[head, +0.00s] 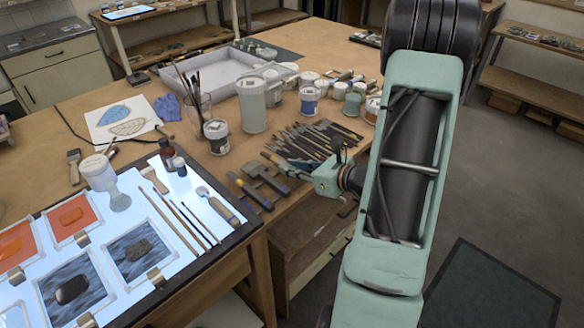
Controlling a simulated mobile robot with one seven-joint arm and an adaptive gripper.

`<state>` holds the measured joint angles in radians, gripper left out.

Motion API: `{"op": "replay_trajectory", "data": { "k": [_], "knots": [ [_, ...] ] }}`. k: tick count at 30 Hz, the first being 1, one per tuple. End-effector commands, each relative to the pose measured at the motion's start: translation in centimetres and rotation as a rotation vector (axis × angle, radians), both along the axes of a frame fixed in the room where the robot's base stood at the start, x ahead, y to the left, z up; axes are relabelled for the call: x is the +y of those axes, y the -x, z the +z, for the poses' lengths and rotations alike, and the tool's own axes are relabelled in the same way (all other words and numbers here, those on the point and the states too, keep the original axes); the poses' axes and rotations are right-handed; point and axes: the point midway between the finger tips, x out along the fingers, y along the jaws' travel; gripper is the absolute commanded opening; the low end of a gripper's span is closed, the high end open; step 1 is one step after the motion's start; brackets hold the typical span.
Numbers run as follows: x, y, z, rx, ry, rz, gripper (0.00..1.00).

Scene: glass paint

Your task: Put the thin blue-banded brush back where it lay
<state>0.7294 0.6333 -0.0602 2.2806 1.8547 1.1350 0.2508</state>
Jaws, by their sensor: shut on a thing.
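My gripper (316,179) is low over the right edge of the wooden table, beside a dense pile of brushes (312,142). It is shut on a thin thing, but its fingers and what they hold are too small and dark to make out clearly. I cannot pick out a blue band on any brush. Several thin brushes (183,228) lie side by side on the lit glass panel at the lower left, apart from my gripper.
Wide-headed tools (262,178) lie left of my gripper. White jars (252,105), a cup of upright brushes (198,105) and a pale tray (205,72) stand farther back. Bottles (167,152) stand on the light panel (205,205).

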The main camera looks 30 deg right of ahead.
Motion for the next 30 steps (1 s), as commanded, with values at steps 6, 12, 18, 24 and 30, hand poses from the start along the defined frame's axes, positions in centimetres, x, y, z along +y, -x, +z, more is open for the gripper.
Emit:
{"op": "replay_trajectory", "data": {
  "k": [6, 12, 18, 24, 30],
  "knots": [
    [0.0, -0.02, -0.03, -0.001, 0.0, 0.0, 0.0],
    [0.0, -0.02, -0.19, -0.001, 0.0, 0.0, 0.0],
    [0.0, -0.02, -0.33, -0.001, 0.0, 0.0, 0.0],
    [0.01, -0.01, -0.48, -0.001, 0.0, 0.0, 0.0],
    [0.0, -0.02, -0.59, -0.001, 0.0, 0.0, 0.16]
  ]
}}
